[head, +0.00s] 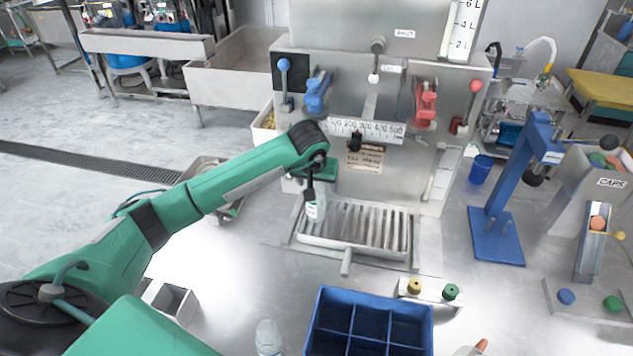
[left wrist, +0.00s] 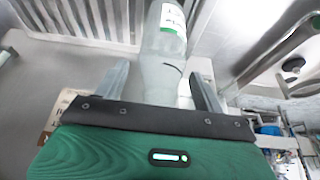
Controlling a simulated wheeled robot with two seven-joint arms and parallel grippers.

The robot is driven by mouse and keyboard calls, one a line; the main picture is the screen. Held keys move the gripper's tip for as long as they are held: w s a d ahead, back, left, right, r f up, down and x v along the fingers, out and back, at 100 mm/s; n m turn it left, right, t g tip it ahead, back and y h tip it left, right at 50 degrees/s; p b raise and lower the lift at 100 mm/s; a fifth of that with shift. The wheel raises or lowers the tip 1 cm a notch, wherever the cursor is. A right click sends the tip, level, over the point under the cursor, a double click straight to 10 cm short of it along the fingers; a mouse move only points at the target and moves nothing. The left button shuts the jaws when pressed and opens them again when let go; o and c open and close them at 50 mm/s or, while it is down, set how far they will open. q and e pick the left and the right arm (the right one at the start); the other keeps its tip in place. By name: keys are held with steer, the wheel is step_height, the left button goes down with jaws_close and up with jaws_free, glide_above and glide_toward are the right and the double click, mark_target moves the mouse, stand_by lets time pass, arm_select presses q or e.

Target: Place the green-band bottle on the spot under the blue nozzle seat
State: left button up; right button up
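The green-band bottle (head: 314,211) is clear with a white label and stands about upright at the left end of the slatted drip tray (head: 297,238). It is roughly below the blue nozzle seat (head: 317,92) on the steel panel. My left gripper (head: 311,190) is at the bottle's upper part and partly hides it. In the left wrist view the bottle (left wrist: 166,50) lies between the two fingers of my left gripper (left wrist: 160,78), with narrow gaps visible on both sides, so the gripper looks open. The exact spot under the bottle is hidden. My right gripper is not in view.
A red nozzle seat (head: 425,103) is on the panel's right. A blue divided crate (head: 318,325) and another clear bottle (head: 268,338) are at the front. A blue press (head: 497,238) stands right. Bare table lies between tray and crate.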

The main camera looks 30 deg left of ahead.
arm_select(q)
steer(key=shift+r, duration=0.1)
steer(key=shift+r, duration=0.2)
steer(key=b+v, duration=0.1)
steer(key=v, duration=0.6)
steer(key=shift+s+b, duration=0.15)
steer(key=shift+b, duration=0.2)
